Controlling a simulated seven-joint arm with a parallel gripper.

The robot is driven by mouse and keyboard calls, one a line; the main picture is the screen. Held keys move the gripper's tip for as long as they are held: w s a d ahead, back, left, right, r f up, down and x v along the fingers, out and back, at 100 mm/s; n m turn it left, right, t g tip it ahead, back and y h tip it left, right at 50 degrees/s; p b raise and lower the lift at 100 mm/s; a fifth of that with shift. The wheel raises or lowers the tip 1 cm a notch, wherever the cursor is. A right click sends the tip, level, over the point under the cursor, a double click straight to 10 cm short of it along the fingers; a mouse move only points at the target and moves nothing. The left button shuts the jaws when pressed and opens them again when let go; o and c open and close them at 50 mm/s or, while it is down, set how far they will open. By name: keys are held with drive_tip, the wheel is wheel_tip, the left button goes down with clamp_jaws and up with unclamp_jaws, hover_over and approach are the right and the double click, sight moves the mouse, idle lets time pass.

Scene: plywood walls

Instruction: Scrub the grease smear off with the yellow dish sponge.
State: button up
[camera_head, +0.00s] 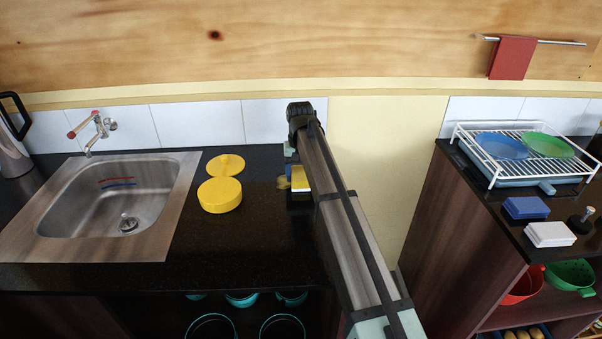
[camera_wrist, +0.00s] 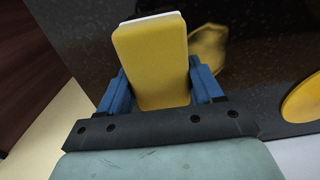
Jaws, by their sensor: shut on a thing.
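The yellow dish sponge (camera_wrist: 152,60) has a white layer showing at its far edge and is held between the two blue fingers of my gripper (camera_wrist: 160,84). In the head view the sponge (camera_head: 300,178) shows beside my arm, over the dark counter. The grease smear (camera_wrist: 208,46) is a brownish-yellow patch on the counter, just right of the sponge in the wrist view. The smear also shows in the head view (camera_head: 283,183), left of the sponge. Part of it may be hidden behind the sponge. I cannot tell whether the sponge touches the counter.
A yellow round container (camera_head: 220,196) and a yellow lid (camera_head: 225,165) are left of the smear. The sink (camera_head: 70,205) is farther left. A dish rack (camera_head: 500,178), a blue sponge (camera_head: 525,208) and a white sponge (camera_head: 549,234) are on the right counter.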

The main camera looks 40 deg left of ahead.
sight(281, 180)
drive_tip(key=shift+s+a, duration=2.25)
drive_tip(key=shift+w+d, duration=0.35)
drive_tip(key=shift+w, duration=0.35)
drive_tip(key=shift+w+d, duration=2.3)
drive_tip(key=shift+s+a, duration=2.75)
drive_tip(key=shift+a, duration=0.05)
wheel_tip(281, 180, up, 8)
drive_tip(key=shift+r, duration=0.1)
